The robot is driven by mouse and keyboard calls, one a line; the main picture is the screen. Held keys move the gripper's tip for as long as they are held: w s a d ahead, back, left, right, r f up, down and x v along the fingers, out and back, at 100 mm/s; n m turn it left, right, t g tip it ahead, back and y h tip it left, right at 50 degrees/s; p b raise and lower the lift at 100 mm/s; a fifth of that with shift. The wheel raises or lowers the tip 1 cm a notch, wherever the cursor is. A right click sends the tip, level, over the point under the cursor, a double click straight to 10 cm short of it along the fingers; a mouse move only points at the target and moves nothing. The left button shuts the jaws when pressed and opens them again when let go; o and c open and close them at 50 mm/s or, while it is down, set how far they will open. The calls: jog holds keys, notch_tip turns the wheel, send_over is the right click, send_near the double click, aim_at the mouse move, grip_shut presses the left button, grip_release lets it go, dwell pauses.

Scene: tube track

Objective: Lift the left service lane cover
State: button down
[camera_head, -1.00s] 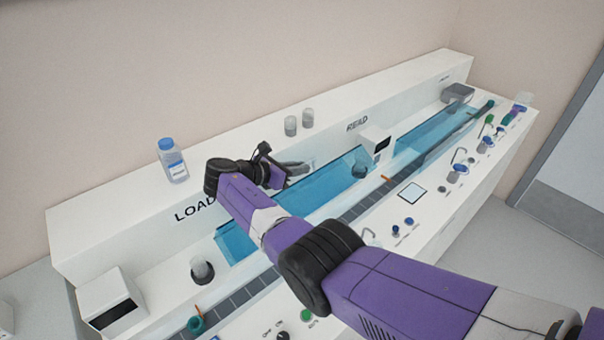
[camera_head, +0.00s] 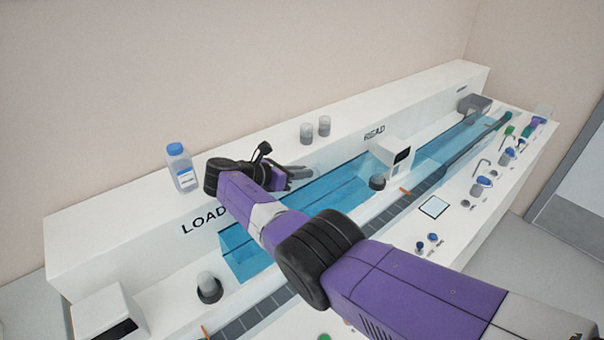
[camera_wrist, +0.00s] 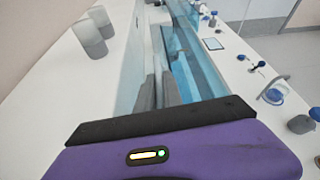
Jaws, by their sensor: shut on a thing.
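The left service lane cover (camera_head: 335,190) is a translucent blue panel along the lane between the LOAD and READ marks. My gripper (camera_head: 302,172) is at its wall-side edge, near the middle of its length. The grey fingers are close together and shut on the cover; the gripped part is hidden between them. In the wrist view the fingers (camera_wrist: 158,88) point down the lane beside the blue cover (camera_wrist: 205,72). My arm hides part of the cover's near end. I cannot tell how far it is raised.
A white READ housing (camera_head: 392,154) stands at the cover's far end. Knobs and a square pad (camera_head: 433,207) lie along the front deck.

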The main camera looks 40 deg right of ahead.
jog(key=c, duration=1.5)
grip_release()
jog(key=shift+a, duration=0.1)
jog(key=shift+v, duration=3.85)
